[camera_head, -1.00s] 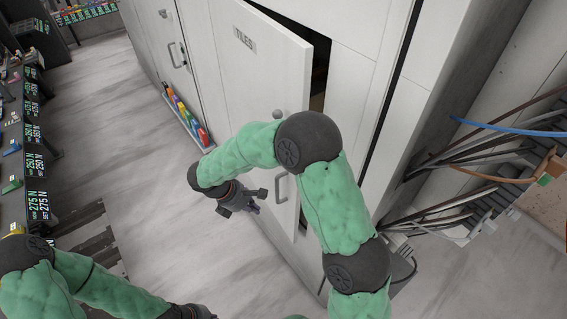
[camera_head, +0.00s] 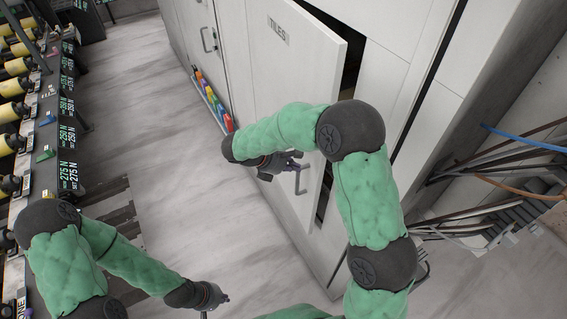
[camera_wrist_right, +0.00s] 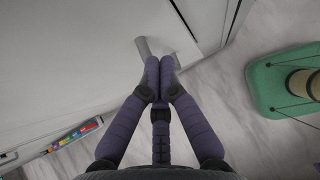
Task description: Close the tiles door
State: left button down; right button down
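The white tiles door (camera_head: 282,70), labelled "TILES", stands ajar, with a dark gap along its right edge. Its grey bar handle (camera_head: 300,181) is low on the door; it also shows in the right wrist view (camera_wrist_right: 143,47). My right gripper (camera_head: 293,160) is beside the handle at the door's face. In the right wrist view its purple fingers (camera_wrist_right: 160,68) are together with nothing between them, close to the handle; contact cannot be told. My left gripper (camera_head: 217,299) hangs low over the floor, away from the door; its fingers are too small to read.
A closed cabinet door with a handle (camera_head: 208,40) stands left of the tiles door. A row of coloured items (camera_head: 213,99) lies along the cabinet's foot. A rack (camera_head: 62,130) stands at left; cables (camera_head: 470,195) hang at right. The middle floor is clear.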

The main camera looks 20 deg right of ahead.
aim_at(314, 166)
jog(key=d, duration=0.4)
jog(key=shift+w+d+f, duration=0.1)
jog(key=shift+w, duration=0.05)
